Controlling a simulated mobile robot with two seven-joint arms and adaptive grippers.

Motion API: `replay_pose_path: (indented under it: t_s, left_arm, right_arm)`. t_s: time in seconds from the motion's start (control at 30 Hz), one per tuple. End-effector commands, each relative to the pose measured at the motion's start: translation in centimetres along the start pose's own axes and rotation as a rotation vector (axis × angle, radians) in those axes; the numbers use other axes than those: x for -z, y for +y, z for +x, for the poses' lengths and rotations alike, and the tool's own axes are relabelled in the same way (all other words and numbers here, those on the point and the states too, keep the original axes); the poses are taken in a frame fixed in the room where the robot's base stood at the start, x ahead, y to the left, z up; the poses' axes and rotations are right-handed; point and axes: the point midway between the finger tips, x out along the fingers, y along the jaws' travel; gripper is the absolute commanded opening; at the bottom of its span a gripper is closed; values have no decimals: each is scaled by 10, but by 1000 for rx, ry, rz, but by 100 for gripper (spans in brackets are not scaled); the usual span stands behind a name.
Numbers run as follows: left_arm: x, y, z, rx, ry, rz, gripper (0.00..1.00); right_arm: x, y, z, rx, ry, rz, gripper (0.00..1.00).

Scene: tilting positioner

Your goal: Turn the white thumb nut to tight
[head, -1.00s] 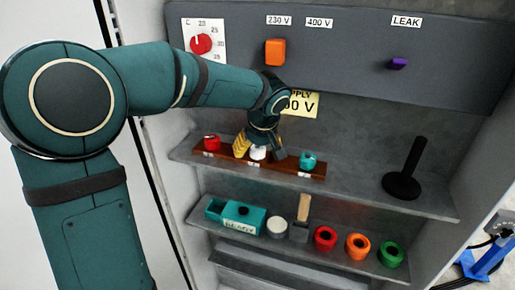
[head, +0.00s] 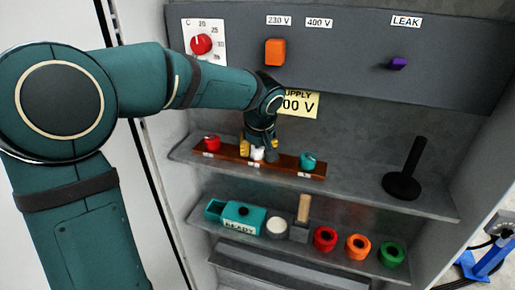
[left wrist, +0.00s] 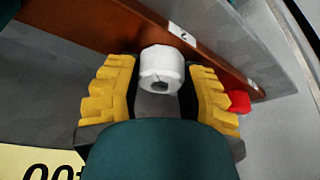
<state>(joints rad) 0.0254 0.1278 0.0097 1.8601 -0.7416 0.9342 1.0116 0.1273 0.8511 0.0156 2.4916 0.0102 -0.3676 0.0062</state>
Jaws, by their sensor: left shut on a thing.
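The white thumb nut (head: 257,155) sits on the brown wooden strip (head: 284,166) on the upper shelf, between a red nut (head: 211,143) and a teal nut (head: 308,161). My left gripper (head: 258,150) reaches down over the white nut and is shut on it. In the left wrist view the white nut (left wrist: 162,64) lies between the two yellow-padded fingers, in front of the strip (left wrist: 215,55). My right gripper is not in view.
A black post on a round base (head: 403,185) stands at the right of the upper shelf. The lower shelf holds a teal box (head: 243,217), a wooden-handled tool (head: 303,210) and red, orange and green rings (head: 391,254). The panel above carries a red dial (head: 201,44) and switches.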

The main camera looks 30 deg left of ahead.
Motion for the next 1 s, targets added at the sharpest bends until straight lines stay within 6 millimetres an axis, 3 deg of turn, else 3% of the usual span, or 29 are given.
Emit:
replay_pose_path:
  t_s: [0.27, 1.0]
  left_arm:
    - [0, -1, 0, -93, -1, 224, 6]
    - [0, -1, 0, -363, -4, 869, 5]
  right_arm:
    - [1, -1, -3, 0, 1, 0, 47]
    - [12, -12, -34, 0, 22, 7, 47]
